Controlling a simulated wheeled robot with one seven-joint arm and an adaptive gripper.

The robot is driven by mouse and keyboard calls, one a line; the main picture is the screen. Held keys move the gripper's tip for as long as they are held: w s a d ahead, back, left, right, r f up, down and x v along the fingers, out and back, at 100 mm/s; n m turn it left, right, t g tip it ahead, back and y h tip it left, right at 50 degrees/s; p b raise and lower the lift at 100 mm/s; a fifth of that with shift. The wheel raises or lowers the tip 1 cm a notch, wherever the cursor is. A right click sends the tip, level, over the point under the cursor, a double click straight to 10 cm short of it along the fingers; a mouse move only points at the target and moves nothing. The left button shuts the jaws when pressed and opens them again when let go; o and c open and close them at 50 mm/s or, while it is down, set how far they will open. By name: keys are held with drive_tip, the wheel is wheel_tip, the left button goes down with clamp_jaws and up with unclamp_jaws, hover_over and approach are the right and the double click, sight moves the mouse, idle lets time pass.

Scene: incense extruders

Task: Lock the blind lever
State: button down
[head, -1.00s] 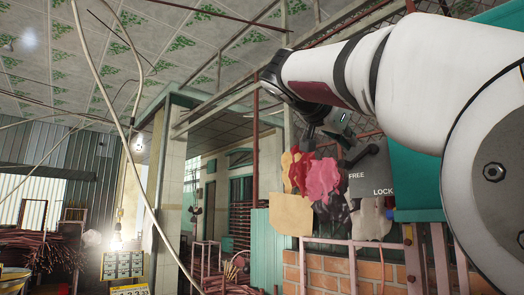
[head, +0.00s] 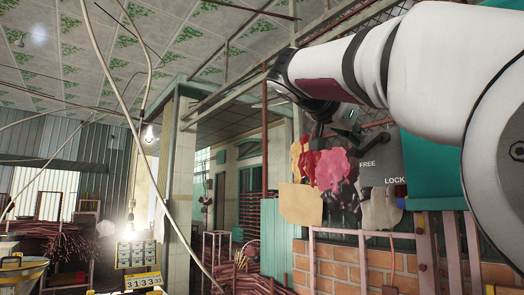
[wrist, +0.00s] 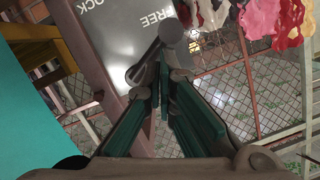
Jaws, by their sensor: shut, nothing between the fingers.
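The blind lever (wrist: 149,56) is a grey bar with a round knob (wrist: 171,32), set at a grey plate (wrist: 115,45) marked FREE and LOCK. In the head view the plate (head: 376,178) is partly covered by hanging cloths, and the lever (head: 374,146) slants up to the right above the word FREE. My gripper (wrist: 160,80) is shut and empty, with its dark green fingers at the lower end of the bar in the wrist view. I cannot tell whether they touch it. In the head view my gripper (head: 352,128) is above and left of the lever.
Red, pink and beige cloths (head: 325,168) hang left of the plate. A mesh fence (wrist: 235,95) lies behind the lever. A teal panel (head: 432,165) stands to the right, with pinkish rails (head: 365,232) and a brick wall (head: 335,264) below.

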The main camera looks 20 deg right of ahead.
drive_tip(key=shift+f+n+g, duration=0.3)
drive_tip(key=shift+f+n, duration=0.05)
drive_tip(key=shift+n, duration=0.55)
drive_tip(key=shift+f+n+g, duration=0.35)
drive_tip(key=shift+n+g, duration=0.05)
drive_tip(key=shift+n, duration=0.6)
drive_tip(key=n, duration=0.2)
drive_tip(key=s+f+n+g+h, duration=0.1)
drive_tip(key=n, duration=0.1)
drive_tip(key=shift+d+f+g+b, duration=0.2)
drive_tip(key=shift+g+b, duration=0.1)
drive_tip(key=shift+b, duration=0.05)
drive_tip(key=shift+s+r, duration=0.1)
